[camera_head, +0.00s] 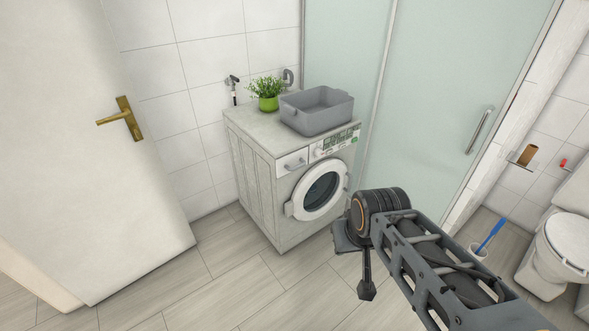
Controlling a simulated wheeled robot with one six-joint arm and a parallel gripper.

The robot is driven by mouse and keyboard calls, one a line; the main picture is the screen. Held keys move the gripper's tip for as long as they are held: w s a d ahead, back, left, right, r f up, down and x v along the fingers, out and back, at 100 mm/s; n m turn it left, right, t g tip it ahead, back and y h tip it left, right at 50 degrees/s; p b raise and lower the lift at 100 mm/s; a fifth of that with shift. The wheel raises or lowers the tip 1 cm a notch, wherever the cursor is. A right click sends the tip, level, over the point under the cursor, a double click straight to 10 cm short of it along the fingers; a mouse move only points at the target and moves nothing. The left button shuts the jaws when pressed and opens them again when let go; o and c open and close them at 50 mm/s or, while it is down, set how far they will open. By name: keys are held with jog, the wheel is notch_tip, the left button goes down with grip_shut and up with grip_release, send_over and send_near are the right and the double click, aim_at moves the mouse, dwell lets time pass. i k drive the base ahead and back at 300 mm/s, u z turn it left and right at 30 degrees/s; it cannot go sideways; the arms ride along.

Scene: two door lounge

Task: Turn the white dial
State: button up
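A washing machine (258,180) stands against the tiled wall in the middle of the view. The white dial (318,152) is small and sits on its upper front panel, between the drawer on the left and the display on the right. The dial's marking is too small to read. My arm reaches in from the lower right. My gripper (366,290) seems to be the dark part hanging below the arm's joint, in front of and lower than the machine, well apart from the dial. Its fingers cannot be made out clearly.
A grey basin (317,112) and a green potted plant (267,94) stand on the machine. Its round door (319,190) looks shut. A white door (80,150) is at left, a glass shower door (460,90) behind right, a toilet (560,250) far right. Floor before the machine is clear.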

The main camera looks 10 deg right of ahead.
aim_at(318, 153)
jog(key=z, duration=0.2)
jog(key=i, duration=1)
jog(key=u, duration=0.4)
